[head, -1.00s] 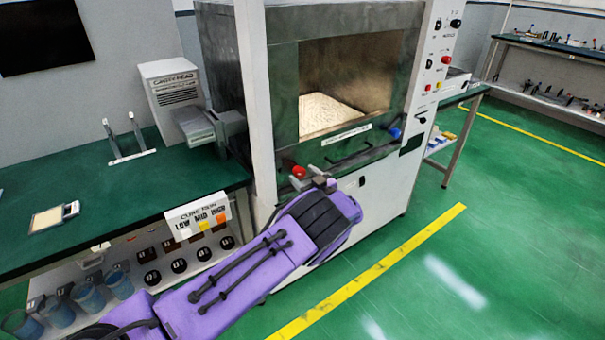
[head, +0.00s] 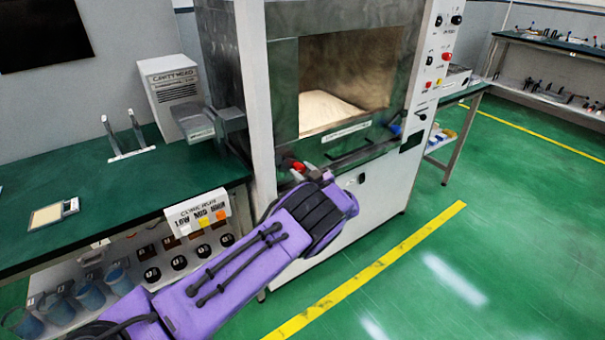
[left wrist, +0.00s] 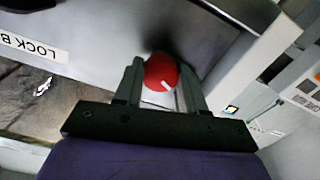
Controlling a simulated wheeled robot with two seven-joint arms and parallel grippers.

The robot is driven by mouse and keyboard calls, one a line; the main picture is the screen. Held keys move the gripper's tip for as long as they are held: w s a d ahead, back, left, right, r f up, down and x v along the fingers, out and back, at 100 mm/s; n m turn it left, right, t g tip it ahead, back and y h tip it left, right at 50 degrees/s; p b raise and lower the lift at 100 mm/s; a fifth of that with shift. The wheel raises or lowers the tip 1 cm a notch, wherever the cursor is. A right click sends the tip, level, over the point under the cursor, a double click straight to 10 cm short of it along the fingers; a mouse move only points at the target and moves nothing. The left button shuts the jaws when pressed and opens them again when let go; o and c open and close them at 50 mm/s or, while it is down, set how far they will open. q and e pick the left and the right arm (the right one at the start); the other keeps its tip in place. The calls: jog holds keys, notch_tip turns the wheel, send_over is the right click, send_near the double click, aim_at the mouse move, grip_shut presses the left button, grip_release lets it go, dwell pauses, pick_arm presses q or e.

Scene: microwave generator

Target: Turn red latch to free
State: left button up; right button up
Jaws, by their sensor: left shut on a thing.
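The red latch (head: 299,167) is a round red knob at the lower left of the microwave generator's front, below the open chamber. In the left wrist view the red latch (left wrist: 161,72) has a short white mark, which points down and to the right. My left gripper (head: 300,172) reaches it from below. In the left wrist view the left gripper's fingers (left wrist: 163,84) stand on either side of the knob and are shut on it. A blue knob (head: 395,129) sits at the right end of the same front bar. My right gripper is not in view.
The generator's open chamber (head: 345,75) holds a pale slab. A green bench (head: 90,200) stands at left, with a "Low Mid High" sign (head: 198,214) at its edge. Blue cups (head: 90,297) stand on the shelf below. The green floor (head: 500,250) at right is clear.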

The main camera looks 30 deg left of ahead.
pick_arm(q)
jog(key=n+b, duration=0.3)
jog(key=n, duration=0.1)
jog(key=shift+f, duration=0.2)
jog(key=n+b, duration=0.4)
jog(key=n, duration=0.1)
jog(key=shift+b, duration=0.4)
jog(key=n+b, duration=0.4)
jog(key=n, duration=0.1)
jog(key=shift+s+n, duration=0.1)
jog(key=shift+n, duration=0.2)
jog(key=shift+r+n+b, duration=0.1)
jog(key=shift+n+b, duration=1.1)
jog(key=shift+b, duration=0.15)
jog(key=o, duration=1.1)
jog(key=shift+d, duration=0.1)
